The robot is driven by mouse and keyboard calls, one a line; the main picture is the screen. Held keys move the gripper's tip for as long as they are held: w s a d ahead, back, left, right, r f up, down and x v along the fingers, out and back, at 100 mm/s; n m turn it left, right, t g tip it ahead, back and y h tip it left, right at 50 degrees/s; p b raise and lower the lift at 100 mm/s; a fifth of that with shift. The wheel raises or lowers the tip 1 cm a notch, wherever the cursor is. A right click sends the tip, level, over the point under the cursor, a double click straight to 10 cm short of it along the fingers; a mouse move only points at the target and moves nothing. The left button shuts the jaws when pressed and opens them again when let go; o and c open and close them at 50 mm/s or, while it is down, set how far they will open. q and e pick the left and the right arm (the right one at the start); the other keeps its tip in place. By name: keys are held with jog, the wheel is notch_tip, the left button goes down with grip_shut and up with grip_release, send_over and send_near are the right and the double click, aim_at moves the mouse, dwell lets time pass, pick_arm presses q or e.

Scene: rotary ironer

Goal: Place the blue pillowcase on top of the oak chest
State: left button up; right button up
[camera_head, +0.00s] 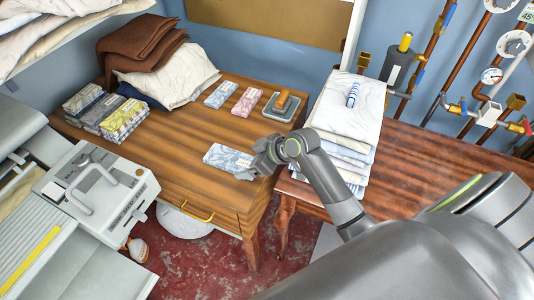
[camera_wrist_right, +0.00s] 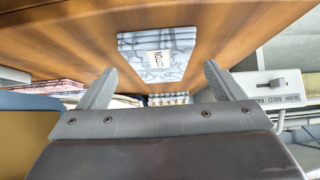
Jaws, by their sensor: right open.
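A folded blue-and-white patterned packet (camera_head: 228,158), which looks like the blue pillowcase, lies flat near the front right of an orange-brown wooden table with a drawer (camera_head: 165,165). In the right wrist view the packet (camera_wrist_right: 140,42) carries a white label and lies ahead of the fingers. My right gripper (camera_head: 256,166) is at the packet's right end; its fingers (camera_wrist_right: 160,86) are spread with nothing held between them. Whether they touch the packet, I cannot tell. I cannot tell which piece of furniture is the oak chest. My left gripper is not in view.
A blue packet (camera_head: 221,95), a pink packet (camera_head: 247,102) and a wooden-handled block (camera_head: 284,104) lie farther back. Folded cloths (camera_head: 105,112) sit at left. A linen stack (camera_head: 345,115) stands on a reddish wooden top (camera_head: 430,165). A grey-white machine (camera_head: 100,190) borders the left.

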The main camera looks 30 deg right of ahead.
jog(key=v, duration=1)
jog(key=shift+s+f, duration=0.1)
jog(key=s+d+f+m+g+h, duration=0.1)
jog(key=s+d+f+m+h, duration=0.15)
jog(key=s, duration=0.55)
jog(key=s+d+f+m+g+h, duration=0.1)
jog(key=s+f+m+h, duration=0.15)
jog(key=s, duration=0.55)
jog(key=s+d+f+m+g+h, duration=0.1)
jog(key=s+d+f+m+h, duration=0.2)
jog(key=s, duration=0.5)
notch_tip(320, 180, down, 27)
jog(key=g+y, duration=0.1)
jog(key=g, duration=0.1)
jog(key=s+f, duration=1.4)
jog(key=shift+s+a+g, duration=0.25)
jog(key=shift+a+g, duration=0.15)
jog(key=shift+a, duration=0.05)
